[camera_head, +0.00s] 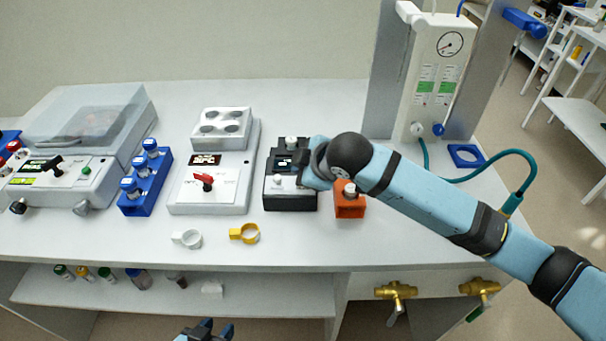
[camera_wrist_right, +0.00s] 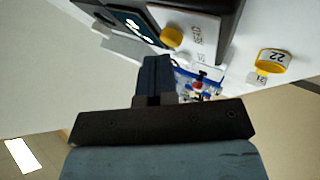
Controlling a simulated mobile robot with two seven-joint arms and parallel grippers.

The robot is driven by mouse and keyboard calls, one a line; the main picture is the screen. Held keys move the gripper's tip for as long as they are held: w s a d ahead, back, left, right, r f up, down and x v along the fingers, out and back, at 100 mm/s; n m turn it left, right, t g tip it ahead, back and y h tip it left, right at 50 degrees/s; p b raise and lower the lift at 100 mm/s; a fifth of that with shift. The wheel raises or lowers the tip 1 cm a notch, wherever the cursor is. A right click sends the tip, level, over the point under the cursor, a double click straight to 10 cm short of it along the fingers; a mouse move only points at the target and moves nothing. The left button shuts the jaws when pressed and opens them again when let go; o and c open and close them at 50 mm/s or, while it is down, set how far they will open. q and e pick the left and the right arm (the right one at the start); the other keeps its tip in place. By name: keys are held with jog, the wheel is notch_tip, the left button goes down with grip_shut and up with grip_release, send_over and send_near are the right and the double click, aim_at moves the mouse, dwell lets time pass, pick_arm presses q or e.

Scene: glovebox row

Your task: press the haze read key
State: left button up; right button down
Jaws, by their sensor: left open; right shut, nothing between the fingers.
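A small black instrument (camera_head: 290,200) with a light front panel and a white knob-like top (camera_head: 291,142) stands on the bench. My right gripper (camera_head: 302,167) is at its right side, and my arm hides part of it. In the right wrist view my right gripper (camera_wrist_right: 157,72) is shut and empty, with a dark instrument body, a pale panel (camera_wrist_right: 190,22) and a yellow round part (camera_wrist_right: 172,38) beyond its tips. I cannot tell which part is the haze read key, nor whether the fingers touch anything. My left gripper (camera_head: 207,330) is open at the bottom edge, low in front of the bench.
An orange block (camera_head: 349,207) holding a vial stands right of the black instrument. Left are a white instrument with a red knob (camera_head: 204,181) and a blue vial rack (camera_head: 147,187). A yellow ring (camera_head: 245,233) and white ring (camera_head: 188,238) lie in front. Brass valves (camera_head: 396,291) are below.

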jog(key=shift+f, duration=0.2)
dwell(0.5)
jog(key=shift+f, duration=0.2)
dwell(0.4)
jog(key=shift+r, duration=0.1)
jog(key=shift+r+p, duration=0.35)
jog(key=shift+p, duration=0.35)
jog(key=shift+r+p, duration=0.35)
jog(key=shift+p, duration=0.15)
jog(key=shift+r, duration=0.1)
